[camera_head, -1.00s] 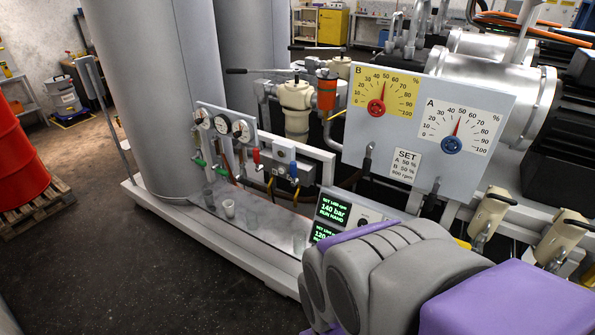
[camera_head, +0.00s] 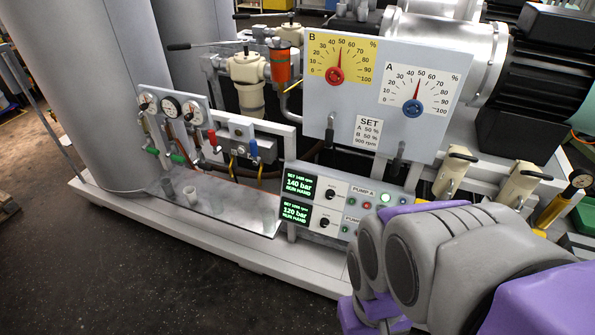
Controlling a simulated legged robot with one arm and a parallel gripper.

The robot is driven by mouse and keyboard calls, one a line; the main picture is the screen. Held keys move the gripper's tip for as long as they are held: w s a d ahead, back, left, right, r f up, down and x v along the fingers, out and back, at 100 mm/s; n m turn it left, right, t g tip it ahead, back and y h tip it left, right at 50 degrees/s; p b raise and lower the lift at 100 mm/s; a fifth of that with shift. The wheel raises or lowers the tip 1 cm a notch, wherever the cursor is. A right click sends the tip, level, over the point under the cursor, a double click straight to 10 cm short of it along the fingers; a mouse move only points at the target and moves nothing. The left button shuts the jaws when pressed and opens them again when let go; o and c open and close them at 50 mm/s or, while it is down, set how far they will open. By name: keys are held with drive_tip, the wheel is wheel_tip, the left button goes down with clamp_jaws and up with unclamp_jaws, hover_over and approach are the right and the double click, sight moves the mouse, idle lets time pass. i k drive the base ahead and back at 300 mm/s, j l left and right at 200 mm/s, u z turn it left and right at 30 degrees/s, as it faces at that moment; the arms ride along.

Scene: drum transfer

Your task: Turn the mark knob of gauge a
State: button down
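Gauge A (camera_head: 425,90) is a white dial on the right side of a grey upright panel. Its blue knob (camera_head: 412,108) sits at the bottom centre of the scale. A red pointer rises from the knob to about 50 on the percent scale. My arm's grey and purple links fill the lower right, in front of and below the panel. They are apart from the knob in the picture. My gripper's fingers do not show, so their state is hidden.
Yellow gauge B (camera_head: 341,60) with a red knob (camera_head: 334,75) is left of gauge A. A SET card (camera_head: 367,133) reads A 50 %, B 50 %, 900 rpm. Below stands a pump control box (camera_head: 345,200). Two lever handles (camera_head: 400,158) hang under the panel. Dark floor is open at the lower left.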

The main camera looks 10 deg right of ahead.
sight(144, 107)
drive_tip(key=i+j, duration=0.2)
drive_tip(key=j, duration=0.25)
drive_tip(key=i+j, duration=0.2)
drive_tip(key=j, duration=0.25)
drive_tip(key=i+j+u, duration=0.1)
drive_tip(key=i+j, duration=0.15)
drive_tip(key=j, duration=0.2)
drive_tip(key=i+j, duration=0.2)
drive_tip(key=j, duration=0.25)
drive_tip(key=i+j, duration=0.25)
drive_tip(key=j, duration=0.2)
drive_tip(key=i+j+u, duration=0.1)
drive_tip(key=j, duration=0.35)
drive_tip(key=i, duration=0.1)
